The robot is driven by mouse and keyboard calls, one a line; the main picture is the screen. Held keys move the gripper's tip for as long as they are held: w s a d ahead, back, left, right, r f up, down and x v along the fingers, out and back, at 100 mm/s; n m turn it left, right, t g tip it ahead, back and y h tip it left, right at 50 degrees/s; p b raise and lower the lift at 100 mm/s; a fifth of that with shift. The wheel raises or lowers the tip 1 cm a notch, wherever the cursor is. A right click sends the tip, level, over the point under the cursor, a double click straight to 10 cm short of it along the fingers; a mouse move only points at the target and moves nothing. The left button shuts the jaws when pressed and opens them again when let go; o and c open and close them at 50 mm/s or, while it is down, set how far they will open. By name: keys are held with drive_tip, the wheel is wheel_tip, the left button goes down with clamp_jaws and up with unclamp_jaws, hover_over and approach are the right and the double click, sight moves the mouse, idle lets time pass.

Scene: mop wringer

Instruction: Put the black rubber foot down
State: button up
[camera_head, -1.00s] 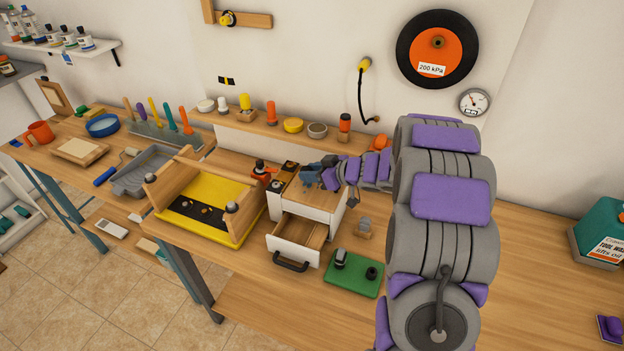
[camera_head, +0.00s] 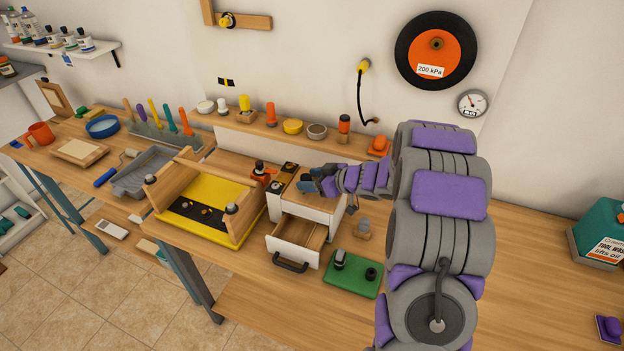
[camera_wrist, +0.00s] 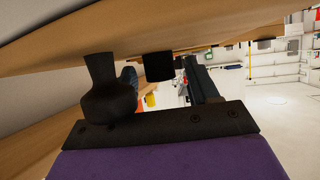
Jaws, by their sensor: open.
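A small black cylinder, which looks like the rubber foot (camera_wrist: 158,66), shows in the wrist view against a wooden surface (camera_wrist: 200,30). It lies between the two dark fingers of my gripper (camera_wrist: 155,88), with a gap visible on both sides. In the head view, my gripper (camera_head: 309,184) is low over the wooden top of a small white drawer cabinet (camera_head: 308,206). The foot cannot be made out there, as the gripper covers that spot. My gripper is open.
The cabinet's drawer (camera_head: 296,243) is pulled out. A green tray (camera_head: 352,285) with dark parts lies in front. A yellow-bedded wooden frame (camera_head: 205,208) stands to the left. A shelf (camera_head: 230,121) with knobs runs behind.

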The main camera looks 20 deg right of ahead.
drive_tip(key=shift+f+b, duration=0.1)
drive_tip(key=shift+b, duration=0.75)
drive_tip(key=r+p+v, duration=0.1)
drive_tip(key=p+v, duration=0.4)
drive_tip(key=v, duration=1.2)
drive_tip(key=shift+a+p, duration=0.25)
drive_tip(key=shift+p, duration=0.05)
